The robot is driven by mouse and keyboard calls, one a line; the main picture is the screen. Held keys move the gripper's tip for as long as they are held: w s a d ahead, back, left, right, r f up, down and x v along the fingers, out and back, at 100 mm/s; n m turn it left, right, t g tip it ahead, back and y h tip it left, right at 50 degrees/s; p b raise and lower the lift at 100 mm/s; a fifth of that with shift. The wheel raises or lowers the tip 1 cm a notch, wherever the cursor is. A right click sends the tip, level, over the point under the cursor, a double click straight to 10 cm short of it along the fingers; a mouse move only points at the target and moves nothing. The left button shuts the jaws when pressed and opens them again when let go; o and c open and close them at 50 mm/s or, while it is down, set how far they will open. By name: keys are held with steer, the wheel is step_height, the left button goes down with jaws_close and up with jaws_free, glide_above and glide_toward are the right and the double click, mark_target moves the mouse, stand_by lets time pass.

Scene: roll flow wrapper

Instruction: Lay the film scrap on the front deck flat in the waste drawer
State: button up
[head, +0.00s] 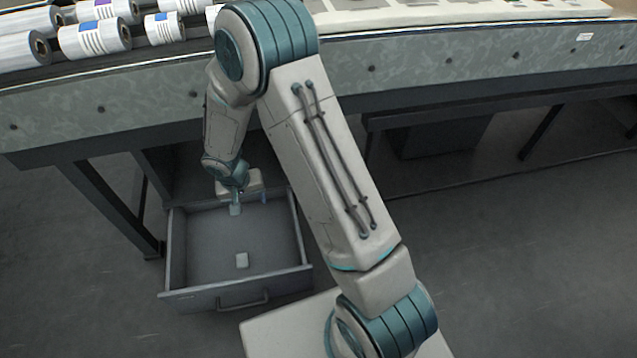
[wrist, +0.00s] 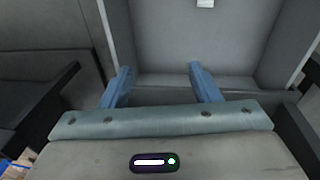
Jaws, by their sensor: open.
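The waste drawer (head: 176,250) is a grey box pulled open below the machine's front. A small pale piece that looks like the film scrap (head: 241,260) lies on the drawer floor, toward its front panel. It also shows at the top edge of the wrist view (wrist: 205,3), partly cut off. My gripper (head: 250,203) points down into the back of the drawer, apart from the scrap. In the wrist view my gripper (wrist: 160,84) has its two blue fingers spread, with nothing between them. I cannot tell whether the scrap is fully flat.
The drawer's front panel (head: 235,290) has a dark handle (head: 244,301). The machine's front edge (head: 400,70) runs above the drawer, and a dark leg (head: 112,208) stands to its left. White rolls (head: 95,38) lie on top at left. The floor (head: 500,240) at right is clear.

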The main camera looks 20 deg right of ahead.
steer(key=s+d+r, duration=0.3)
steer(key=d+r, duration=0.2)
steer(key=r, duration=0.3)
steer(key=s+d+r, duration=0.3)
steer(key=d+r, duration=0.2)
steer(key=r, duration=0.3)
steer(key=s+d+r+n+y, duration=0.1)
steer(key=s+d+r, duration=0.2)
steer(key=s+r, duration=0.5)
steer(key=s, duration=0.5)
steer(key=shift+r, duration=0.35)
